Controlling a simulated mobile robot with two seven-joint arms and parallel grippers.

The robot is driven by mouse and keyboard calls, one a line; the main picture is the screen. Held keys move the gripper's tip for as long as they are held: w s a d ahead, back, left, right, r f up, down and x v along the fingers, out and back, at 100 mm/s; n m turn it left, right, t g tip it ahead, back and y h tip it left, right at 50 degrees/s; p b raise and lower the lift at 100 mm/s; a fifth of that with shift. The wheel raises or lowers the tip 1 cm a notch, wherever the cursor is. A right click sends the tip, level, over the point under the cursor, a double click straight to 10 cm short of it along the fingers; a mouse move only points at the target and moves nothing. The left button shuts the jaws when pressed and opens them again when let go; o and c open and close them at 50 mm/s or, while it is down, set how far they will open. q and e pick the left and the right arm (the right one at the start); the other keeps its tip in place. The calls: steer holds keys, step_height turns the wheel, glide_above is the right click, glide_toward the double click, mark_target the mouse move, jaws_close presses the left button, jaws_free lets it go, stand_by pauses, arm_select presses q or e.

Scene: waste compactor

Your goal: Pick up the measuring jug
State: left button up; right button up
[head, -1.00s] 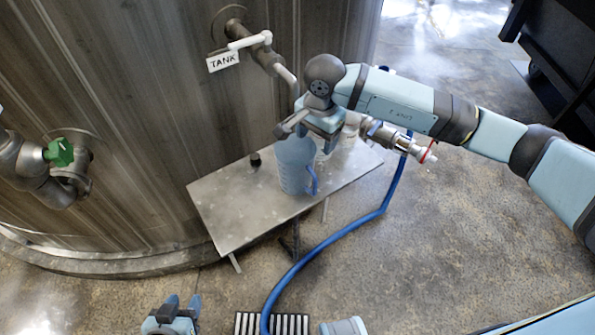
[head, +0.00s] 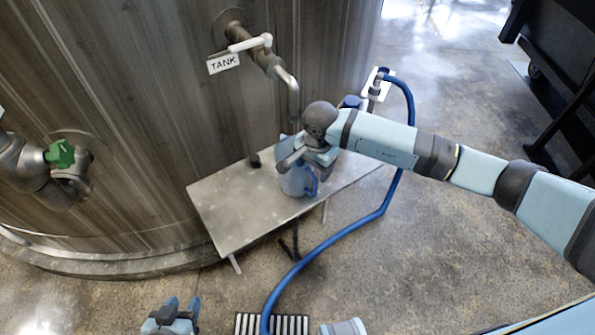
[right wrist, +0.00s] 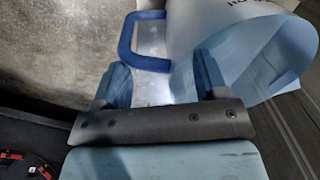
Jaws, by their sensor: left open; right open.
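The measuring jug (head: 293,184) is translucent blue with a blue handle. It stands on the metal table under the tank tap spout, partly hidden by my right gripper. My right gripper (head: 296,158) is open at the jug's upper part. In the right wrist view, the jug body (right wrist: 240,35) is at the upper right and its handle (right wrist: 127,40) at the top. The handle lies in front of and partly between the open fingers (right wrist: 162,78); whether they touch it I cannot tell. My left gripper (head: 172,308) is open and empty at the bottom of the head view.
The metal table (head: 235,212) is clear on its left. The tap (head: 270,62) with its TANK label hangs over the jug. A blue hose (head: 345,232) runs along the floor on the right. A green-handled valve (head: 60,153) is at the left.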

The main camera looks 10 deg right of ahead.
jaws_close()
stand_by(1.3)
